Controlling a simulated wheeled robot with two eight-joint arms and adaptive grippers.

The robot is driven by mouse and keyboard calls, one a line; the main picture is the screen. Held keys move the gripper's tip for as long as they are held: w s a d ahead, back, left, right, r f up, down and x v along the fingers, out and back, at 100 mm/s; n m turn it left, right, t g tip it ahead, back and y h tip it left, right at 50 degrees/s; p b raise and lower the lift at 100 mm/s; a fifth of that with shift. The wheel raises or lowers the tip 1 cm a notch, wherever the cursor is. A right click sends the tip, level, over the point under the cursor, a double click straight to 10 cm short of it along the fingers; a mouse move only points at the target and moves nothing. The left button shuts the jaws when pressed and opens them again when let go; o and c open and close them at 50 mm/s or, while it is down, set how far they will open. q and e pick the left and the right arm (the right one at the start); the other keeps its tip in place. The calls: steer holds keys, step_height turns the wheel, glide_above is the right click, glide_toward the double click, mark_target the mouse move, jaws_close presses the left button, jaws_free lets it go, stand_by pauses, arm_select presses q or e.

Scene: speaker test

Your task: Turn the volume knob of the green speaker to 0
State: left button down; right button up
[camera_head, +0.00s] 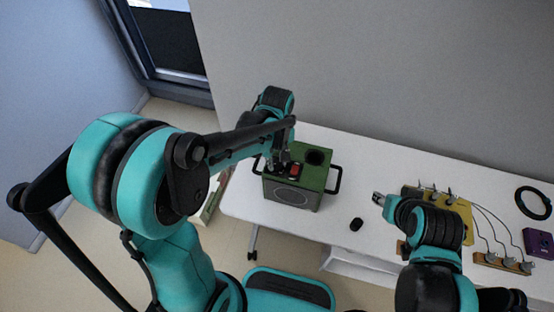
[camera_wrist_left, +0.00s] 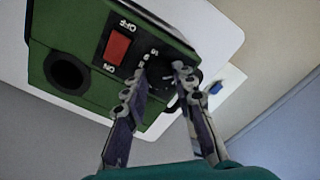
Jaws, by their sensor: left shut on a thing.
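The green speaker (camera_head: 318,192) stands on the white table, with a round grille on its front and black handles at its sides. It fills the upper left of the left wrist view (camera_wrist_left: 45,40). Its black volume knob (camera_wrist_left: 159,72) sits beside the red ON/OFF switch (camera_wrist_left: 117,46). My left gripper (camera_wrist_left: 163,76) is shut on the knob, one finger on each side. The dial marks are too small to read surely, and the fingers partly hide the knob. My right gripper (camera_head: 378,198) is above the table, right of the speaker; its jaws are too small to judge.
A small black object (camera_head: 356,224) lies on the white table (camera_head: 340,140) right of the speaker. A yellow box (camera_head: 465,210) with cables, a black ring (camera_head: 533,203) and a purple box (camera_head: 538,243) are farther right. The speaker is near the table's left end.

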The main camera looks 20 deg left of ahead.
mark_target(277, 163)
stand_by(0.4)
arm_select(q)
steer(key=c, duration=1.2)
jaws_free()
step_height(277, 163, up, 12)
